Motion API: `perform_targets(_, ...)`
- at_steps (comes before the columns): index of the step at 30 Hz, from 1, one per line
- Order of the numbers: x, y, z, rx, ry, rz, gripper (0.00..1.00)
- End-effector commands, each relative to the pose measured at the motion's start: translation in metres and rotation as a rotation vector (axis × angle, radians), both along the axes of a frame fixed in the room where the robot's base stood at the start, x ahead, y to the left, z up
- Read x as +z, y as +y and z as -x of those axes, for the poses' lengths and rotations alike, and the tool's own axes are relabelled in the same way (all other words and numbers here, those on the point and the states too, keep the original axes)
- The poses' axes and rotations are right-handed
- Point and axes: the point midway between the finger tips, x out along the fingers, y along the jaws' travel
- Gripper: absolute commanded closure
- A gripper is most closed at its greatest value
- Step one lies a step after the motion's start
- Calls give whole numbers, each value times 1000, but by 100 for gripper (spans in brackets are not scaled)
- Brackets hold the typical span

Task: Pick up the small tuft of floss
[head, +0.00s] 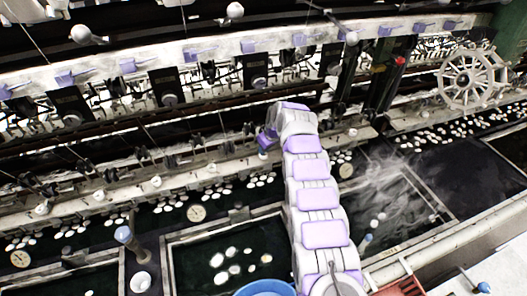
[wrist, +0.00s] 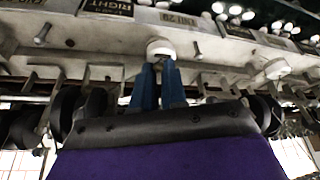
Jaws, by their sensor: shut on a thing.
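My gripper (wrist: 159,64) shows in the wrist view with its two blue fingers close together, their tips at a small, rounded white tuft of floss (wrist: 160,47). The gripper is shut on the tuft, which is at the pale rail (wrist: 110,38); I cannot tell whether it still touches the rail. In the head view my gripper (head: 264,152) is small, at the far end of my arm, over the rail of the machine. The tuft is too small or hidden to make out there.
A similar white piece (wrist: 278,68) sits farther along the rail. Dark water basins (head: 225,250) with floating white cocoons lie below. A blue round container (head: 265,288) is at the bottom edge. Black machine boxes (head: 255,72) stand behind, and a spoked wheel (head: 470,78) at right.

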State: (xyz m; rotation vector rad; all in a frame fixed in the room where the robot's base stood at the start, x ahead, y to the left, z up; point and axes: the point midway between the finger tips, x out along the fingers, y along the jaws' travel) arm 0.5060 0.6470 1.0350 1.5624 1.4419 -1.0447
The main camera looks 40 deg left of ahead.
Motion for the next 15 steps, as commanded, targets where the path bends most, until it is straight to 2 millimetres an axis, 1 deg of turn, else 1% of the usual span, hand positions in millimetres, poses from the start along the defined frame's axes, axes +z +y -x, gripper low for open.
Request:
perform_targets(4, -1, 0, 0, 0, 1, 2, 100)
perform_targets(7, 3, 0, 0, -1, 0, 1, 100)
perform_targets(15, 24, 1, -1, 1, 0, 0, 100)
